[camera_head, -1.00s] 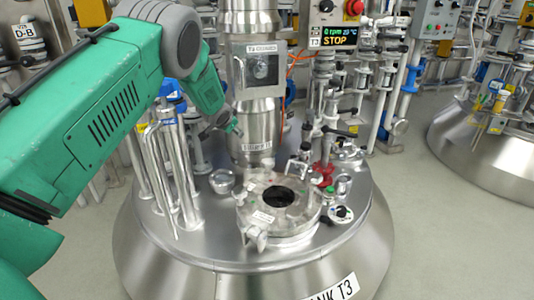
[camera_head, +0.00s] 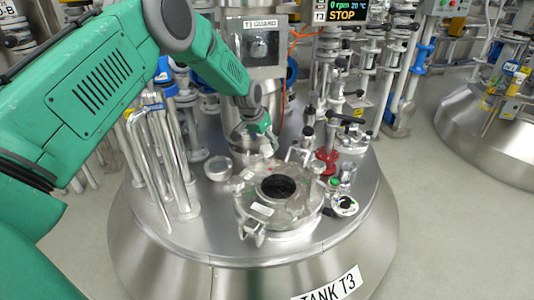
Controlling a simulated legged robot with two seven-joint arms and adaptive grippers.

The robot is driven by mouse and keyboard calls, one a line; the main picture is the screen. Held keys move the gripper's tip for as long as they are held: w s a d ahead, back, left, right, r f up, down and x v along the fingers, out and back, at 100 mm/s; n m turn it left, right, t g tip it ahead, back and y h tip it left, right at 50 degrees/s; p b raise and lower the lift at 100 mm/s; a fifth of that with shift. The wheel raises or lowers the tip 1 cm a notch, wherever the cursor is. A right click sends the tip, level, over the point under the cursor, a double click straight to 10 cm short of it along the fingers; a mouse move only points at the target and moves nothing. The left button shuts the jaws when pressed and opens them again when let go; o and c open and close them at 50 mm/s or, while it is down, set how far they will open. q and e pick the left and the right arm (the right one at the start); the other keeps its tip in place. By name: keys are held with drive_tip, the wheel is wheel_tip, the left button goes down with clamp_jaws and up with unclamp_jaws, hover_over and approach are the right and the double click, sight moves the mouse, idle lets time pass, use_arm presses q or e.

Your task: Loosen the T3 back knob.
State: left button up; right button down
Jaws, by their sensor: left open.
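Tank T3 (camera_head: 225,248) is a domed steel vessel with a round manway lid (camera_head: 296,215) on top. The lid has a dark round opening (camera_head: 276,187) and small clamp fittings at its rim. One clamp (camera_head: 252,231) shows at the front. Metal fittings (camera_head: 298,153) show at the back right of the lid. I cannot tell which of the small parts is the back knob; the left gripper may partly hide it. My left gripper (camera_head: 266,143) is open, above and just behind the lid's back edge, apparently empty. My right gripper is not in view.
Bent steel pipes (camera_head: 166,165) stand left of the lid, beside a small steel cup (camera_head: 218,168). A red valve (camera_head: 327,160) stands on the right. The guard box (camera_head: 259,47) and the STOP display (camera_head: 340,12) are behind. Another tank (camera_head: 495,130) is at the far right.

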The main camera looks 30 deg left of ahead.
sight(267, 148)
use_arm(q)
drive_tip(key=b+x, duration=0.1)
drive_tip(key=x, duration=0.2)
drive_tip(key=shift+a, duration=0.1)
drive_tip(key=shift+w+f, duration=0.25)
drive_tip(key=shift+f, duration=0.2)
drive_tip(key=c, duration=1.2)
drive_tip(key=shift+o, duration=0.3)
